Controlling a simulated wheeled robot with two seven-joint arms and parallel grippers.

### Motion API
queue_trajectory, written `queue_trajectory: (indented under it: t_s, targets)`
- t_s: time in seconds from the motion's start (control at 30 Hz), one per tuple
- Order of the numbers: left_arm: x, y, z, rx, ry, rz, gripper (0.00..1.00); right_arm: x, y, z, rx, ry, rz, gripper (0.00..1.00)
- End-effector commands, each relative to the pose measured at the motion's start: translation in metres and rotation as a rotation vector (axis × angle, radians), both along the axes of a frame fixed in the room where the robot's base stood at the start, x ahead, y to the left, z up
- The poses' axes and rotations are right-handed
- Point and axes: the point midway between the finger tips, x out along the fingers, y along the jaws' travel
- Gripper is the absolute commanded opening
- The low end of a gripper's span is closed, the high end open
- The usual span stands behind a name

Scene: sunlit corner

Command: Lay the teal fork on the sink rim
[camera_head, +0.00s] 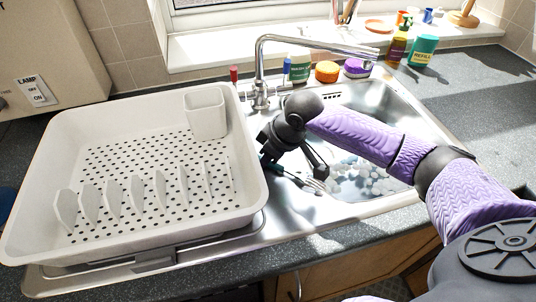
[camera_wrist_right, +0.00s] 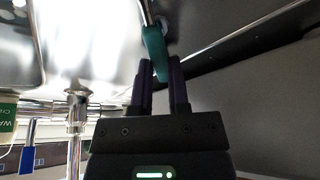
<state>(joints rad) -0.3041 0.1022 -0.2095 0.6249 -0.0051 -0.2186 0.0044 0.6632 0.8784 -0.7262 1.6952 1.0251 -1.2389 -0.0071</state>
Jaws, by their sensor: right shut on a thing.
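The teal fork (camera_head: 290,175) is held by my right gripper (camera_head: 270,158) near the left edge of the sink basin. Its metal tines point right, toward the basin. The sink rim (camera_head: 281,207) is the shiny steel ledge between the drying rack and the basin; the fork shows over it, and I cannot tell whether they touch. In the right wrist view, the teal handle (camera_wrist_right: 155,48) is between the fingertips of my right gripper (camera_wrist_right: 160,66), which is shut on it. My left gripper is not in view.
A white drying rack (camera_head: 145,238) with a cup holder fills the left side. The tap (camera_head: 260,70) stands behind my gripper. Bottles, an orange pot (camera_head: 327,71) and a purple sponge (camera_head: 356,67) line the back. The basin (camera_head: 375,100) holds suds. Counter at right is clear.

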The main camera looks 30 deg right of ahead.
Motion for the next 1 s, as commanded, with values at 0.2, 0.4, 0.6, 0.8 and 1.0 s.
queue_trajectory:
  t_s: [0.2,0.4,0.6,0.8,1.0]
  targets:
    - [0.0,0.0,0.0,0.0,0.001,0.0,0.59,0.0,0.0,0.0,0.0,0.0,0.0,0.56]
    - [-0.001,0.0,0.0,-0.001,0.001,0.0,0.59,0.0,0.0,0.0,0.0,0.0,0.0,0.56]
    - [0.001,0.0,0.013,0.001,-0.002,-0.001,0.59,-0.009,-0.006,0.029,-0.001,-0.002,0.0,0.56]
    - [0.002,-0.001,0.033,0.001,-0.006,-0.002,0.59,-0.028,-0.018,0.082,-0.003,-0.003,-0.001,0.56]
    - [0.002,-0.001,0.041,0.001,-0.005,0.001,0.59,-0.039,-0.024,0.11,0.0,0.0,-0.001,0.56]
